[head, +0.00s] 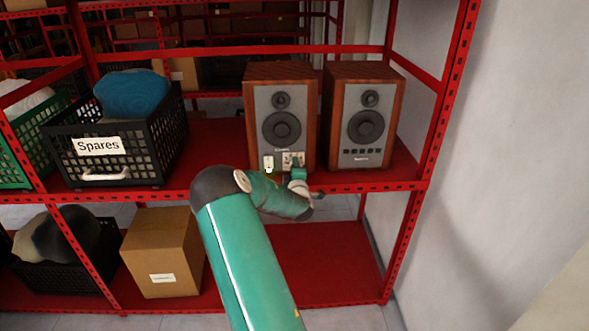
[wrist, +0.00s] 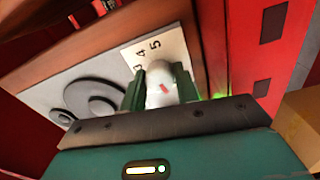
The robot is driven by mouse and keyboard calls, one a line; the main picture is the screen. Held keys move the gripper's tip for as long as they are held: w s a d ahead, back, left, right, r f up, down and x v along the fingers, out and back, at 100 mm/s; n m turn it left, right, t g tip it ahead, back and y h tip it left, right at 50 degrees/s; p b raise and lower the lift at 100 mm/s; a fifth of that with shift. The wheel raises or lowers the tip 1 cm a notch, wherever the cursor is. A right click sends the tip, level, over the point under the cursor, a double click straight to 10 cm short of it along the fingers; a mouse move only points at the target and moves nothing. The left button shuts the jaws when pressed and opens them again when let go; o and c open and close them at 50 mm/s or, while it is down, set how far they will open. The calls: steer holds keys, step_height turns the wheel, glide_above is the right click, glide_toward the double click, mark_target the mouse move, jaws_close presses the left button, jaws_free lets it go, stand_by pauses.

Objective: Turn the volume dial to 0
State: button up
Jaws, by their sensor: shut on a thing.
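The volume dial (wrist: 161,90) is a white knob with a red mark, seen in the wrist view between my gripper's green fingers. My gripper (wrist: 160,92) is shut on the dial. Behind it is a pale scale plate (wrist: 150,50) with the numbers 4 and 5 readable and part of a 3; the fingers and dial hide the rest. The dial is on the left wooden speaker (head: 281,110), low on its grey front. In the head view my gripper (head: 296,162) is at that speaker's lower front and covers the dial.
A second speaker (head: 364,112) stands to the right on the same red shelf (head: 220,150). A black crate labelled Spares (head: 115,145) stands left. A red post (head: 440,110) rises at the right.

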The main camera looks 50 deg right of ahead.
steer(key=shift+s, duration=0.1)
steer(key=o, duration=1)
steer(key=shift+c, duration=0.2)
steer(key=v, duration=1.3)
steer(key=shift+a, duration=0.35)
steer(key=shift+s, duration=0.15)
